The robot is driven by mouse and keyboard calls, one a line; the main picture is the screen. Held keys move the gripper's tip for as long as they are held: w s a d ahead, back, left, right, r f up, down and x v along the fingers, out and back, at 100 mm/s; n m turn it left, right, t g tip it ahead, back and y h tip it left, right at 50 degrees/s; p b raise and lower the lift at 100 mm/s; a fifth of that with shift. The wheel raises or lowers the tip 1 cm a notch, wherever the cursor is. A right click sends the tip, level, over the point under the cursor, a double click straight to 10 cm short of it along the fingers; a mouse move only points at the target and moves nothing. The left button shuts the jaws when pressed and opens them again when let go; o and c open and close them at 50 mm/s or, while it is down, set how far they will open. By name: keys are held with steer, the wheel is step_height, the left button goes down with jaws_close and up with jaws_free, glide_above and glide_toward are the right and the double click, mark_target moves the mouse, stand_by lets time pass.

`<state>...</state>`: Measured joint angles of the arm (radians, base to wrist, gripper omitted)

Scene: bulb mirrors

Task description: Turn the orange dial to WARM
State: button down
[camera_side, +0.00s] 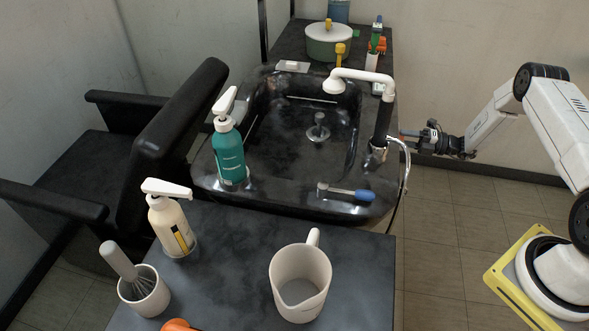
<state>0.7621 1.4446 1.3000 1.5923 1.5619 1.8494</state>
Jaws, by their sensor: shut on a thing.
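My gripper (412,134) reaches in from the right, level with the black column of the white-headed tap (382,120). Its jaws are shut on a small part at the right side of that column. I take this part to be the orange dial (403,133); only a sliver with a reddish tint shows and the jaws hide most of it. No WARM mark can be read from here, and I cannot tell which way the dial points.
A glossy black basin (262,172) holds the tap, a teal pump bottle (230,155) and a blue-handled lever (362,195). A chrome hose (405,165) hangs just below my gripper. A white jug (300,285) and a cream pump bottle (172,228) stand on the front table.

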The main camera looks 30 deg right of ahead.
steer(key=shift+m, duration=0.6)
steer(key=shift+c, duration=1.2)
jaws_free()
steer(key=shift+s+d, duration=0.1)
steer(key=v, duration=0.7)
steer(key=shift+s+d, duration=0.25)
steer(key=shift+a, duration=0.1)
